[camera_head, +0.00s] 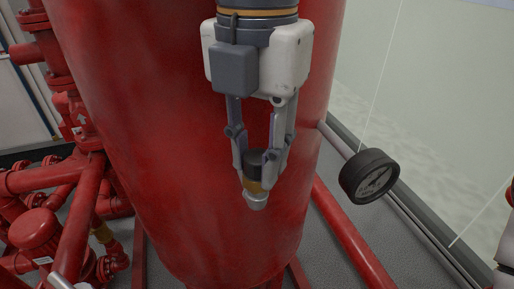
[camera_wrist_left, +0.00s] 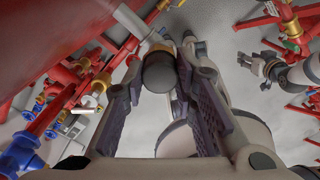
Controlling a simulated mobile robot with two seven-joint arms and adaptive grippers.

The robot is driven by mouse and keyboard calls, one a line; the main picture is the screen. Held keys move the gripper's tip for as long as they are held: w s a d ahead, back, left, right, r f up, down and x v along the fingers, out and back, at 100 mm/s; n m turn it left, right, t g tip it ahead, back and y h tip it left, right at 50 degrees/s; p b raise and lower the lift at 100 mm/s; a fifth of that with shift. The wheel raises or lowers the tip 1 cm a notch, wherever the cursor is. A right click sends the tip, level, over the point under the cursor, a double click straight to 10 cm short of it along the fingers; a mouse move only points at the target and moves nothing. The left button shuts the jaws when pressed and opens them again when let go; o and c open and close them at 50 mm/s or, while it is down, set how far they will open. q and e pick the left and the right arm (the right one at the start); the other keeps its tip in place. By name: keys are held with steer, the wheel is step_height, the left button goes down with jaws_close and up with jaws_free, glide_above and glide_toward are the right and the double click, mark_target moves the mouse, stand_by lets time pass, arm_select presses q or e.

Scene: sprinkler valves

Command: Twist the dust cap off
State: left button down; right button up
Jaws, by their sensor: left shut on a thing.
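My left gripper (camera_head: 257,165) hangs down in front of the large red tank, its fingers shut around the black dust cap (camera_head: 256,158). Below the cap are a brass band (camera_head: 251,185) and a pale metal end (camera_head: 257,201). The fingers hide part of these. In the left wrist view, the black cap (camera_wrist_left: 159,72) sits between the fingers (camera_wrist_left: 155,85), with a pale and brass part beyond it. I cannot tell whether the cap is still joined to that part. My right gripper (camera_wrist_left: 262,65) shows small at the right of the wrist view.
The red tank (camera_head: 190,120) stands close behind the left gripper. A black-rimmed gauge (camera_head: 369,177) is to the right. Red pipes and valves (camera_head: 45,235) crowd the left. Grey floor (camera_wrist_left: 215,30) shows in the left wrist view.

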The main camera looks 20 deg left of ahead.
mark_target(257, 156)
arm_select(q)
steer(key=shift+n, duration=0.5)
steer(key=c, duration=1.2)
jaws_free()
steer(key=shift+r, duration=2.05)
